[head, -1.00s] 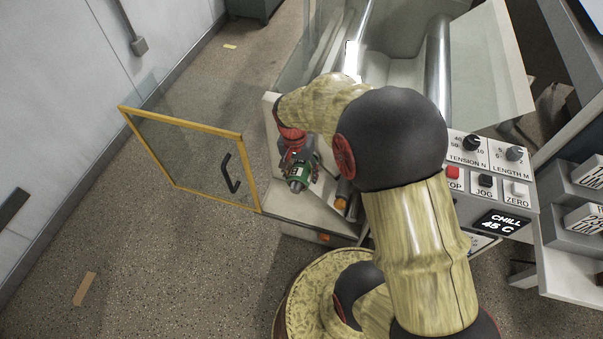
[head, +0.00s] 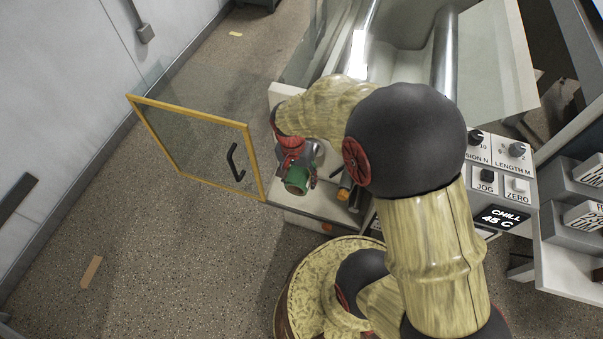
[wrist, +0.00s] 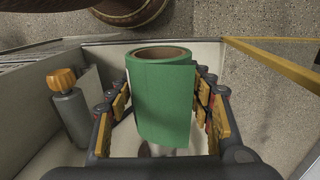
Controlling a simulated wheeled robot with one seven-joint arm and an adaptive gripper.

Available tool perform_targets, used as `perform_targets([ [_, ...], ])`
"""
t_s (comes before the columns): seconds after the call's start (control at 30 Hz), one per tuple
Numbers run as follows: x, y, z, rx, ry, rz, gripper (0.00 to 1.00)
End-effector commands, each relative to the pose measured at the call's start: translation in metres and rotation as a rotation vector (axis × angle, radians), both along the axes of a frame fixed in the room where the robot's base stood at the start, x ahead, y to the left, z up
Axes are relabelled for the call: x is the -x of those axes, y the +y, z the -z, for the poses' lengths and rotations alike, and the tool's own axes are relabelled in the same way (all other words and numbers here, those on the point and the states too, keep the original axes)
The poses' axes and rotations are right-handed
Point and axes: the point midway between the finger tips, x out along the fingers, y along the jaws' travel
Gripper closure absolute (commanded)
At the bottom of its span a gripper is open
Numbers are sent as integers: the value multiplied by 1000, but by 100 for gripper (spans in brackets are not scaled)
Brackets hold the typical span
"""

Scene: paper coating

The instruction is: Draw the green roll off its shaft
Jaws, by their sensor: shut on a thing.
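The green roll (wrist: 163,105) stands between the fingers of my gripper (wrist: 163,96) in the wrist view, with its brown core end open and empty toward the top. The gripper is shut on it, with finger pads on both sides. In the head view the green roll (head: 298,181) points down toward the front, partly covered by my gripper (head: 296,168). A pale, blurred piece shows below the roll in the wrist view; I cannot tell whether it is the shaft. No shaft end shows in the core.
A grey post with an orange knob (wrist: 61,79) stands left of the roll in the wrist view. The yellow-framed glass door (head: 190,142) stands open at left in the head view. A control panel (head: 490,182) lies to the right. Open floor lies in front.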

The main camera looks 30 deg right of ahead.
Motion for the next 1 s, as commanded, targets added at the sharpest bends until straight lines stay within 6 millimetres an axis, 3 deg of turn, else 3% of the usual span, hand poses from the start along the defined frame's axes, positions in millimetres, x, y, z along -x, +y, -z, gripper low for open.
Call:
perform_targets([
  [1.0, 34, 44, 0, 0, 2, -3, 78],
])
